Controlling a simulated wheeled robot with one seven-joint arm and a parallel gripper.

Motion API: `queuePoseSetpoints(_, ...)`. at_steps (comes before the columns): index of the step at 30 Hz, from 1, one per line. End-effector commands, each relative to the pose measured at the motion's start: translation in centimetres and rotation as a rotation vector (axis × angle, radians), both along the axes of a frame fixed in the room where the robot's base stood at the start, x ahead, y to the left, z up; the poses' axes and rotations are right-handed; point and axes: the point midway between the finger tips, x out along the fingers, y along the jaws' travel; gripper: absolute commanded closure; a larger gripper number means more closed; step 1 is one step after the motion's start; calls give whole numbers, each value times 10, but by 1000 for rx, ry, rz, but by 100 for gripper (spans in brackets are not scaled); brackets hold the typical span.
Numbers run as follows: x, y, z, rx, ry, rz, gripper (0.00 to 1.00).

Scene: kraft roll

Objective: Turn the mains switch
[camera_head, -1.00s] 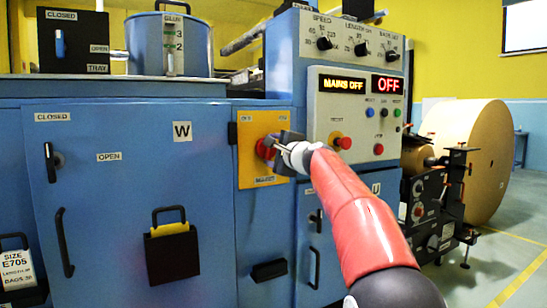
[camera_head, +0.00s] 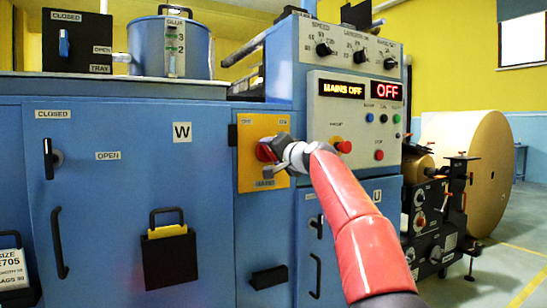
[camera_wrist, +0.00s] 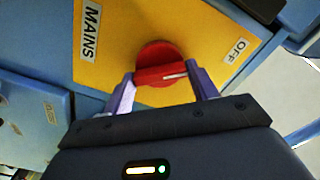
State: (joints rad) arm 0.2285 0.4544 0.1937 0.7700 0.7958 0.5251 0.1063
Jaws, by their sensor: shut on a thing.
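The mains switch is a red rotary knob (camera_wrist: 160,62) on a yellow plate (camera_wrist: 115,40), with labels MAINS and OFF in the wrist view. A white line runs along the knob's grip bar. My gripper (camera_wrist: 165,83) has one finger on each side of the bar and is shut on it. In the head view the red knob (camera_head: 265,150) shows partly behind my gripper (camera_head: 271,156), on the yellow plate (camera_head: 255,183) of the blue machine. The display (camera_head: 342,89) above reads MAINS OFF.
A control panel (camera_head: 355,115) with buttons, a red-capped knob (camera_head: 343,147) and an OFF display (camera_head: 388,90) is right of the switch. A blue door (camera_head: 110,200) with handles is to the left. A large paper roll (camera_head: 485,170) stands at the far right.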

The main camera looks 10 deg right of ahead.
Motion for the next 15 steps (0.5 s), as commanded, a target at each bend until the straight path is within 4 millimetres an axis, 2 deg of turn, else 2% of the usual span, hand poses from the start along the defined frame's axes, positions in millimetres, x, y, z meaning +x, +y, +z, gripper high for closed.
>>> queuePoseSetpoints(6,1,1,-3,-93,-25,3,65)
queuePoseSetpoints(15,1,1,-3,-142,-40,4,65)
